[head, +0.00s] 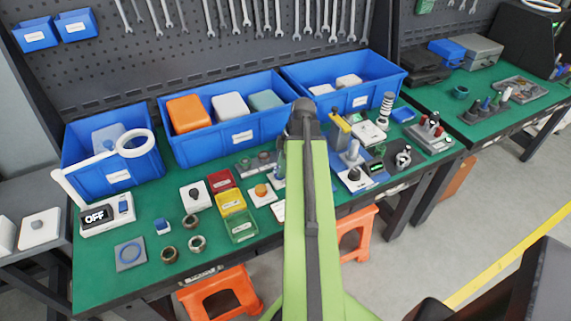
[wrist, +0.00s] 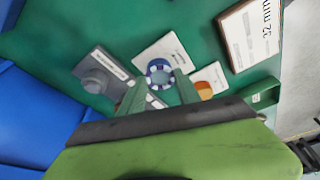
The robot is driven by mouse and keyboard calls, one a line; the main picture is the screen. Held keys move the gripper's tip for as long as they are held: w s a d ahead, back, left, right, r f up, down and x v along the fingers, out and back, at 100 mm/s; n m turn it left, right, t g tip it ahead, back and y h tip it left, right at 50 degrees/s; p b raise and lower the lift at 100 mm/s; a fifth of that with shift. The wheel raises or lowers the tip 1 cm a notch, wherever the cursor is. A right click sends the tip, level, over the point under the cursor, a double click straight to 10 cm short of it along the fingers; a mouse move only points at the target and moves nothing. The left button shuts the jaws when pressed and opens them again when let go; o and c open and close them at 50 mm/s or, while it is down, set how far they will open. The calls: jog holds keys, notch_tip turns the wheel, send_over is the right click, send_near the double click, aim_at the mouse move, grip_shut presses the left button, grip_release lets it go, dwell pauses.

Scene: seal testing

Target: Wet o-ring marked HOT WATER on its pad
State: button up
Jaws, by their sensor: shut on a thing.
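My gripper (wrist: 158,88) shows in the wrist view, its green fingers closed on a round blue-and-white thing that looks like a bottle seen from above (wrist: 158,70). It is over or on a white plate (wrist: 142,56); I cannot tell whether it touches. In the head view a bluish clear bottle (head: 281,158) shows beside my arm, which hides the gripper. No HOT WATER marking is readable.
A white box with an orange button (wrist: 204,90) and a dark block with a grey knob (wrist: 95,82) flank the plate. Red (head: 221,180), yellow (head: 230,202) and green (head: 242,227) trays stand left of my arm. Metal rings and an OFF device (head: 106,213) are near the pad.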

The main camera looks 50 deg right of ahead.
notch_tip(320, 180, up, 5)
jog(key=p, duration=0.5)
dwell(0.6)
